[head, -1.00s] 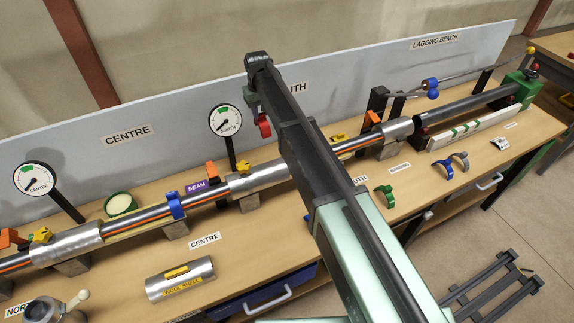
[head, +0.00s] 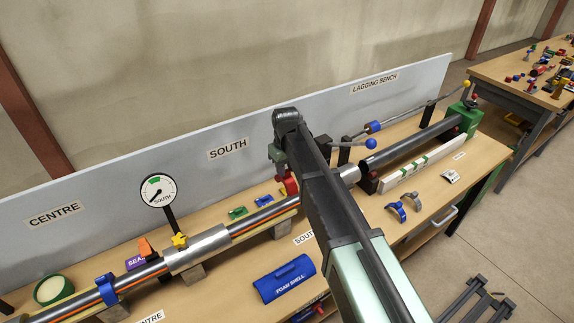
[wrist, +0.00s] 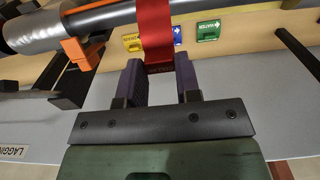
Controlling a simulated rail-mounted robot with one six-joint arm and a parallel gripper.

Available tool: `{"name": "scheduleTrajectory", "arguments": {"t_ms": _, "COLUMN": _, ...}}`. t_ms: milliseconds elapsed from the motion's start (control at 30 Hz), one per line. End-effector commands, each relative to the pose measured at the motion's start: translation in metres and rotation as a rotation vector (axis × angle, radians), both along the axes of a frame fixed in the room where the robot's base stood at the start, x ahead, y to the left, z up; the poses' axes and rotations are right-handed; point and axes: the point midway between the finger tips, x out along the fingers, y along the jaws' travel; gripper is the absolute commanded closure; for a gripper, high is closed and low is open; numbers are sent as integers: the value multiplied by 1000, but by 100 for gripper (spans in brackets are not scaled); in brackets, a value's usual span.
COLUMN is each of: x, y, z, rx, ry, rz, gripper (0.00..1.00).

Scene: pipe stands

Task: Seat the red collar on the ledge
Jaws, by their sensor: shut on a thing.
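My gripper (wrist: 159,62) is shut on the red collar (wrist: 155,30), a curved red band between its two purple fingers in the wrist view. In the head view the red collar (head: 291,183) hangs below my arm's end, above the far side of the bench beside the pipe line (head: 265,217). In the wrist view the collar overlaps the steel pipe (wrist: 105,15); I cannot tell whether they touch. I cannot identify the ledge for certain. My arm hides part of the bench and pipe in the head view.
A blue foam shell (head: 285,278) lies at the bench front. Blue (head: 396,212) and grey (head: 412,199) collars lie to the right. A white strip with green marks (head: 422,165) is behind them. A South gauge (head: 158,190) stands left. An orange clip (wrist: 76,50) is near the pipe.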

Motion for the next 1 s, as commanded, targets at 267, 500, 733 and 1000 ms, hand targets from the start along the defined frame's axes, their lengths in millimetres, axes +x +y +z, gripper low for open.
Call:
{"name": "scheduleTrajectory", "arguments": {"t_ms": 267, "x": 0, "y": 0, "z": -14, "rx": 0, "ry": 0, "rz": -1, "gripper": 93}}
{"name": "scheduleTrajectory", "arguments": {"t_ms": 500, "x": 0, "y": 0, "z": -50, "rx": 0, "ry": 0, "rz": -1, "gripper": 93}}
{"name": "scheduleTrajectory", "arguments": {"t_ms": 733, "x": 0, "y": 0, "z": -84, "rx": 0, "ry": 0, "rz": -1, "gripper": 93}}
{"name": "scheduleTrajectory", "arguments": {"t_ms": 1000, "x": 0, "y": 0, "z": -93, "rx": 0, "ry": 0, "rz": -1, "gripper": 93}}
